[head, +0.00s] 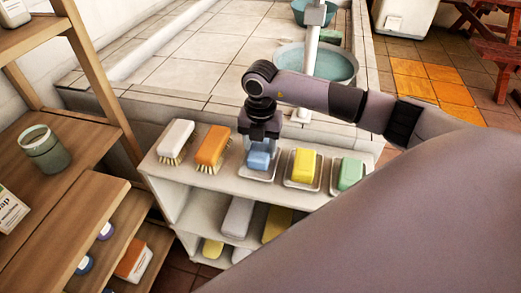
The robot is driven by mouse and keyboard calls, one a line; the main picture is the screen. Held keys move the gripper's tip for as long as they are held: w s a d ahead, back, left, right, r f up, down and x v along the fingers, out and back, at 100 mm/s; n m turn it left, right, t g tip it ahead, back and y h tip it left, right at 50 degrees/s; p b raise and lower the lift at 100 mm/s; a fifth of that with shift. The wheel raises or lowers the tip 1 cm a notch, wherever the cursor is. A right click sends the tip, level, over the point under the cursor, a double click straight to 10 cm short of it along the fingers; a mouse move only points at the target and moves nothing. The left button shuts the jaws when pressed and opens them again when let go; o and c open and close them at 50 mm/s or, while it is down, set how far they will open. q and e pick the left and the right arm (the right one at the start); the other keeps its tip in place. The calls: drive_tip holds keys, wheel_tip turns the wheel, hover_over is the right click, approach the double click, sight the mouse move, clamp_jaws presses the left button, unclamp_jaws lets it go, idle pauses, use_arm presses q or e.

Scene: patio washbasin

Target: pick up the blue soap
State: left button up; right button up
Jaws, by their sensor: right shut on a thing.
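The blue soap (258,161) is a small light blue block at its soap dish (256,177) on top of the white shelf unit. My right gripper (260,155) points down over it and is shut on the blue soap, with its fingers on either side. I cannot tell whether the soap is still touching the dish. The yellow soap (305,163) and the green soap (350,173) sit on their own dishes to the right. My left gripper is not in view.
An orange brush (213,147) and a white brush (176,140) lie left of the blue soap. A wooden rack (75,185) with a green cup (44,150) stands at the left. Behind is a tiled ledge (210,55) with a round basin (340,62).

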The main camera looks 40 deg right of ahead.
sight(261, 148)
wheel_tip(261, 148, up, 18)
drive_tip(key=shift+r, duration=0.2)
drive_tip(key=shift+o, duration=1)
drive_tip(key=shift+c, duration=0.4)
